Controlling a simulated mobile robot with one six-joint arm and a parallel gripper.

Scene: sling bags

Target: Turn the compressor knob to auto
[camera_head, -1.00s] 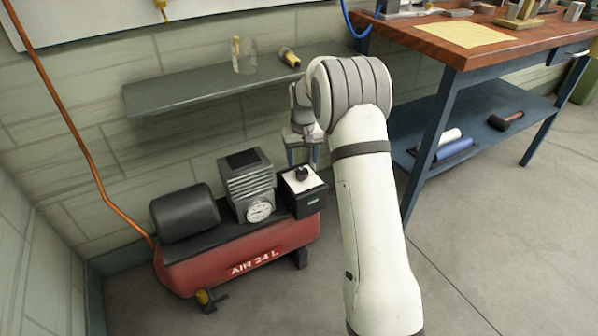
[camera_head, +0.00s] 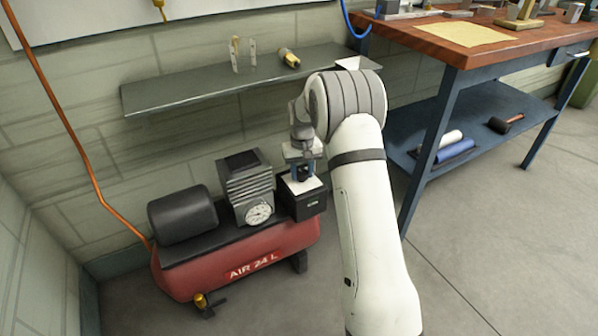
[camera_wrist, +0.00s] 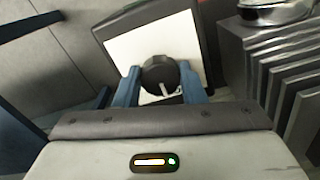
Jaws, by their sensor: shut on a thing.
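The red compressor (camera_head: 237,262) stands on the floor against the wall, marked "AIR 24 L". Its black switch box (camera_head: 309,204) with a white top plate sits at the right end. In the wrist view the round black knob (camera_wrist: 160,74) sits on the white plate (camera_wrist: 186,42), with a pale pointer line on it. My gripper (camera_head: 303,172) is over the box from above. In the wrist view its two blue fingers (camera_wrist: 160,88) are shut on the knob, one on each side. No position labels can be read on the plate.
A ribbed pump block with a round gauge (camera_head: 258,213) stands left of the switch box. A grey wall shelf (camera_head: 200,88) is above the compressor. The workbench (camera_head: 455,50) is to the right. The floor in front is clear.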

